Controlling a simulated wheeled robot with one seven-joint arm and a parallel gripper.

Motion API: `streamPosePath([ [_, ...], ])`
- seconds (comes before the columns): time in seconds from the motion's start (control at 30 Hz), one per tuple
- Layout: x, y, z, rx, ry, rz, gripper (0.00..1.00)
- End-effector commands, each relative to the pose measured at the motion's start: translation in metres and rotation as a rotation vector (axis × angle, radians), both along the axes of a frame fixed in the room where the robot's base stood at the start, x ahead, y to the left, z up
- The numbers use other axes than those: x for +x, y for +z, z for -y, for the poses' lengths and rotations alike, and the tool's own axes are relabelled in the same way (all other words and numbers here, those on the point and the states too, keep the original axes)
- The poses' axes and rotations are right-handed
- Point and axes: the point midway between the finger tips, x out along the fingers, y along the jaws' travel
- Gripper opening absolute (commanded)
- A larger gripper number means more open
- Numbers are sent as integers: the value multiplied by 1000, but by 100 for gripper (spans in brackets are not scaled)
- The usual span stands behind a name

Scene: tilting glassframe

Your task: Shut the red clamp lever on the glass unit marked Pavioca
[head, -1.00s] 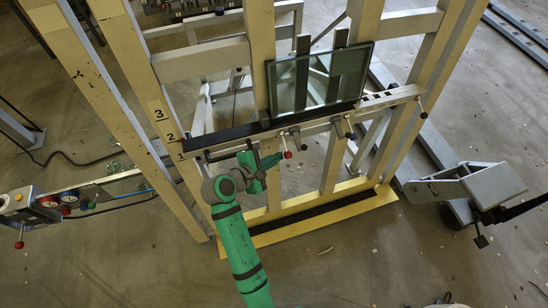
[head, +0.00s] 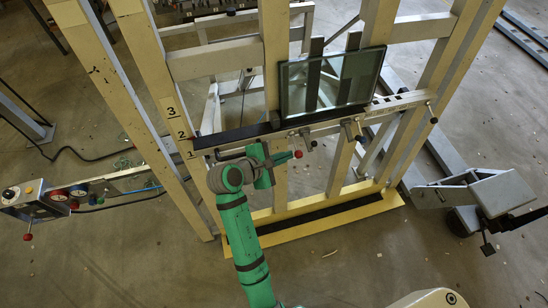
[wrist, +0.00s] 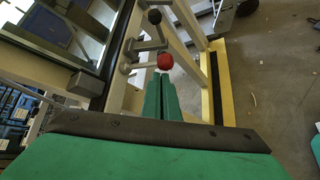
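The glass unit (head: 358,78) leans upright against the cream frame, its lower edge on the dark ledge. It also shows at the upper left of the wrist view (wrist: 88,22). No Pavioca marking is legible. A red-knobbed lever (head: 298,154) is on the rail below the glass, at its left end. In the wrist view, a red knob (wrist: 165,62) is just beyond my fingertips. My gripper (head: 288,156) has its green fingers together (wrist: 160,82), with nothing seen between them. I cannot tell whether the tips touch the knob.
Black-knobbed levers (head: 360,138) stand farther right along the rail. The frame's upright (head: 155,85), numbered 1 to 3, is left of my arm. A control box (head: 35,206) with a red-knobbed stick is at far left. A grey metal arm (head: 480,190) is at right. Floor in front is clear.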

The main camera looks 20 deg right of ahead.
Motion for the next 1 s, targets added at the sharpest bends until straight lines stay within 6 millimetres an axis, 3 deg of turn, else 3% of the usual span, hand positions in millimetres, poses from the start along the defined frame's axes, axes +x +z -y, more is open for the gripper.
streamPosePath([
  [0.13, -5, 13, 12, -3, -24, 3, 0],
  [0.6, 5, 47, 13, -3, -23, 4, 0],
  [1.0, 8, 51, 12, -2, -21, 1, 0],
])
